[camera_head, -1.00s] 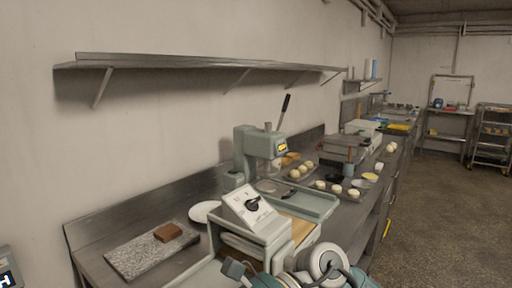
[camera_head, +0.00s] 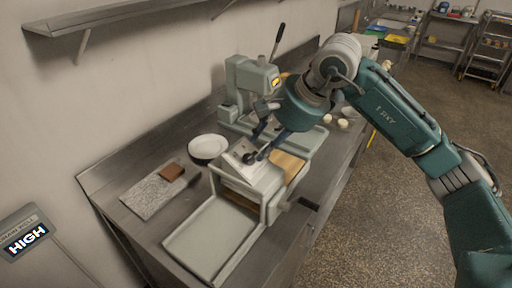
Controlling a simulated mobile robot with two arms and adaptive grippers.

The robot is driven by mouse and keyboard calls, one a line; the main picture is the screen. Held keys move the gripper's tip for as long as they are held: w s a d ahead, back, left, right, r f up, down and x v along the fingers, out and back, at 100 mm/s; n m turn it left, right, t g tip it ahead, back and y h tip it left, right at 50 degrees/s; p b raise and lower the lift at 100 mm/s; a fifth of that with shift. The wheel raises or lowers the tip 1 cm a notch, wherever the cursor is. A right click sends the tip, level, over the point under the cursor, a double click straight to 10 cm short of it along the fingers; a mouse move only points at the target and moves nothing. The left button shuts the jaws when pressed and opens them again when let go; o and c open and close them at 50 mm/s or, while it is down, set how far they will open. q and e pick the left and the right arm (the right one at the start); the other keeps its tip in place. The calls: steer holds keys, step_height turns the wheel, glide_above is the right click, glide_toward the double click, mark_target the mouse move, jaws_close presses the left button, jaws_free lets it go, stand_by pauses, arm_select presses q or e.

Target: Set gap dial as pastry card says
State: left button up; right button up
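The pastry machine (camera_head: 238,188) stands on the steel bench with a pale, sloping control panel (camera_head: 235,152) facing up. Its dark gap dial (camera_head: 249,158) shows at the panel's right side, beside my fingertips; its pointer setting is too small to read. My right gripper (camera_head: 260,145) reaches in from the right above the panel, its dark fingers apart. One finger is close to the dial; I cannot tell whether it touches. My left gripper is not in view. I cannot make out a pastry card.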

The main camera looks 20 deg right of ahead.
mark_target(254, 156)
steer(key=shift+p+x, duration=0.65)
steer(key=shift+x, duration=2.1)
steer(key=shift+r, duration=0.1)
jaws_close()
